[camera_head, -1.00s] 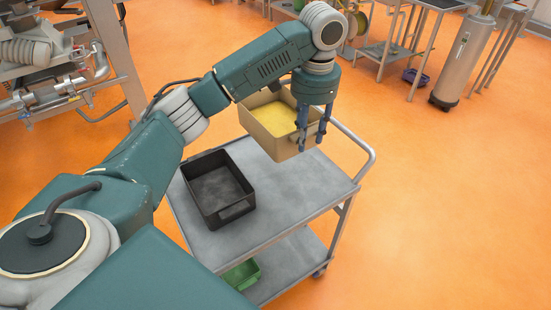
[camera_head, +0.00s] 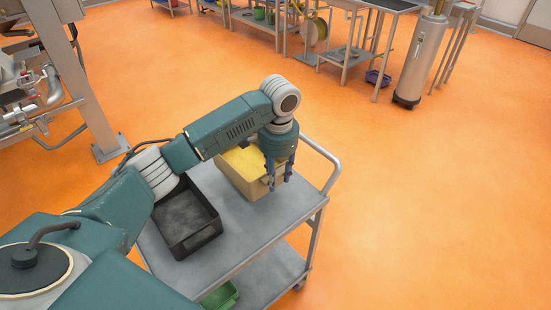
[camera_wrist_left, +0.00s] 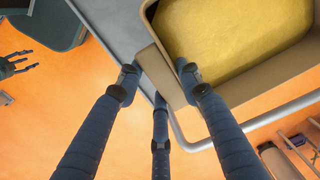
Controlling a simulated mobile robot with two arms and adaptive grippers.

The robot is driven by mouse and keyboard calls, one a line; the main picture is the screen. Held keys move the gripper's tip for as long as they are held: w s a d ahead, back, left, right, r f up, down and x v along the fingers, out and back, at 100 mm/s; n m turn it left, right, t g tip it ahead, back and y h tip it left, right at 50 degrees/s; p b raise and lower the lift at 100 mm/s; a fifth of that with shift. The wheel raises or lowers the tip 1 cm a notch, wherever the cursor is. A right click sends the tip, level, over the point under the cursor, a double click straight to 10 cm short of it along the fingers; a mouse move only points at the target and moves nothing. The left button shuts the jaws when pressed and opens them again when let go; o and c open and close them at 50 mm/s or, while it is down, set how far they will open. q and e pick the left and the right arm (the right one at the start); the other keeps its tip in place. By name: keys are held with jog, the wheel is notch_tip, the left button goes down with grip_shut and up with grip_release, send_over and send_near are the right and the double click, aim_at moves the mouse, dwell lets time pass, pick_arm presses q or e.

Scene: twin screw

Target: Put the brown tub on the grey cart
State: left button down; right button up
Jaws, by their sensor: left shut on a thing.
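The brown tub (camera_head: 243,185), filled with something yellow, is at the far end of the top of the grey cart (camera_head: 235,232). My left gripper (camera_head: 279,184) is shut on the tub's near right rim. In the left wrist view the fingers (camera_wrist_left: 160,80) straddle the wall of the tub (camera_wrist_left: 272,78), with the cart's grey top (camera_wrist_left: 112,25) below. The tub looks level and on or very close to the cart top; its underside is hidden. My right gripper (camera_wrist_left: 18,64) shows at the left edge of the wrist view, fingers apart and empty.
A black crate (camera_head: 186,220) stands on the cart top beside the tub. A green bin (camera_head: 221,296) is on the lower shelf. The cart's handle rail (camera_head: 328,160) runs past the far end. Orange floor is clear to the right.

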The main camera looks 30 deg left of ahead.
pick_arm(q)
jog(key=shift+w+f+p, duration=0.1)
jog(key=shift+f+p, duration=0.35)
jog(key=shift+f, duration=2.75)
jog(key=c, duration=1.3)
grip_release()
jog(key=shift+s+f, duration=0.2)
jog(key=shift+o, duration=0.6)
jog(key=shift+r, duration=0.1)
jog(key=shift+r, duration=0.1)
jog(key=r, duration=0.4)
jog(key=r+b, duration=0.1)
jog(key=r, duration=0.7)
jog(key=shift+s+d+b, duration=0.1)
jog(key=shift+d+b, duration=0.2)
jog(key=shift+b, duration=0.1)
